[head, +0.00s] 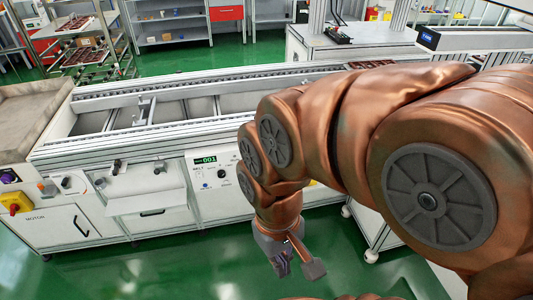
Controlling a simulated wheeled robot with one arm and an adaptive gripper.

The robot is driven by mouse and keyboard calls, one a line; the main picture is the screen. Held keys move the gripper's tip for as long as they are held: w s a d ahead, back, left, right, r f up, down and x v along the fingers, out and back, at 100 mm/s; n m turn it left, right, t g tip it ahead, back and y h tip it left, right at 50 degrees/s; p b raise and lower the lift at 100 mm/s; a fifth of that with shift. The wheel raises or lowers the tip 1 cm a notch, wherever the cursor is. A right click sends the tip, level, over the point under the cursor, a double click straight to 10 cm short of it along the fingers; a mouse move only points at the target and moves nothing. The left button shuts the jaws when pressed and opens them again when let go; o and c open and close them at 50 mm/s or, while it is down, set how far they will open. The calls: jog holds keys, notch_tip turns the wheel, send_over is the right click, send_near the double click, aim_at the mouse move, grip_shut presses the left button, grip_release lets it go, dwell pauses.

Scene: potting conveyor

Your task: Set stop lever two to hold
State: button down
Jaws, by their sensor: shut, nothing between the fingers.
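Two small dark levers stand on the front ledge of the conveyor (110,158): a left one (117,167) and a right one (160,167). Their labels are too small to read, so I cannot tell which is stop lever two or how each is set. My gripper (292,270) hangs low in front of the conveyor, right of the levers and well apart from them, over the green floor. It is shut and empty. My copper-coloured arm covers the right part of the conveyor.
A control panel with a green display (205,160) and knobs is right of the levers. A motor cabinet (60,228) with a red and yellow switch (15,203) is at left. A shelf-like tray (150,200) juts out below the levers. Green floor in front is clear.

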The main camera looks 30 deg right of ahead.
jog(key=shift+w+a, duration=0.1)
jog(key=shift+w, duration=0.2)
jog(key=w+d+f+h+b, duration=0.4)
jog(key=w+d+b, duration=0.5)
jog(key=d, duration=0.3)
jog(key=w+d+f+m+t+h+b, duration=0.1)
jog(key=w+d+f+h+b, duration=0.4)
jog(key=w+d+b, duration=0.5)
jog(key=w+d+f+h+b, duration=0.4)
jog(key=w+d+b, duration=0.3)
jog(key=d, duration=0.7)
jog(key=w+d+f+n+t+b, duration=0.2)
jog(key=w+f+n+t+b, duration=0.1)
jog(key=w+f+b, duration=0.4)
jog(key=w+d+f+n+t+h+b, duration=0.1)
jog(key=w+d+f+n+t+b, duration=0.2)
jog(key=w+f, duration=1.1)
notch_tip(320, 180, down, 4)
jog(key=n+b, duration=0.2)
jog(key=b, duration=0.2)
jog(key=shift+d, duration=0.15)
